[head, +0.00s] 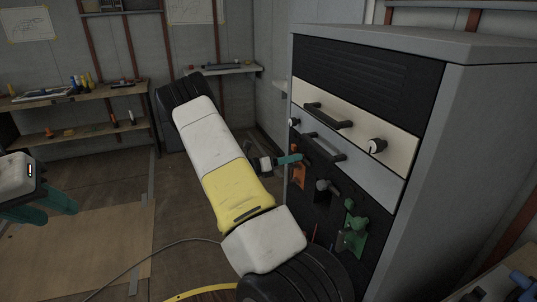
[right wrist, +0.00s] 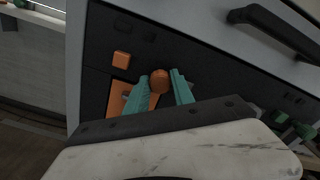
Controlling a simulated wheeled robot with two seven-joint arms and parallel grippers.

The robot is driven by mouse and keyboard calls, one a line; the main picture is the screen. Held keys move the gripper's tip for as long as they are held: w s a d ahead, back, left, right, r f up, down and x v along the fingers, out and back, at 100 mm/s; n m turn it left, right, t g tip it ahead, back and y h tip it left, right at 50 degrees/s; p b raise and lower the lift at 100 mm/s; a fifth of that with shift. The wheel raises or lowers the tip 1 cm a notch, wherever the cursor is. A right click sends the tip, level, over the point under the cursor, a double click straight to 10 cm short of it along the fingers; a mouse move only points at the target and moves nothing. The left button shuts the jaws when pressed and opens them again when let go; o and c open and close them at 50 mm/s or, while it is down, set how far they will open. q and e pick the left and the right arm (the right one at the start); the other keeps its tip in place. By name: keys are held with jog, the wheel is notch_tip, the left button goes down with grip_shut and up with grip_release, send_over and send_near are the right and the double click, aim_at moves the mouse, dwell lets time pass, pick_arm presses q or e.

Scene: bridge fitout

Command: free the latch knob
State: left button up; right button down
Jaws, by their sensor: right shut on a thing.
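The orange latch knob (right wrist: 160,82) sits between the teal fingers of my right gripper (right wrist: 160,90) in the right wrist view, and the gripper is shut on it. An orange plate (right wrist: 118,98) lies on the dark panel beside it, partly hidden by a finger. In the head view my right gripper (head: 290,159) reaches the cabinet's left front edge, with the orange latch part (head: 298,177) just below. The knob itself is hard to make out there. My left gripper (head: 43,206) hangs at the far left, fingers apart, empty and away from the cabinet.
A grey lever (head: 324,190) and a green fitting (head: 353,232) stick out right of the orange part. An orange square (right wrist: 121,59) sits above the plate.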

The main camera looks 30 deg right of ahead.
dwell(0.5)
jog(key=c, duration=1.1)
grip_release()
jog(key=a, duration=0.5)
jog(key=w+a, duration=0.1)
jog(key=a, duration=0.2)
jog(key=shift+s, duration=0.1)
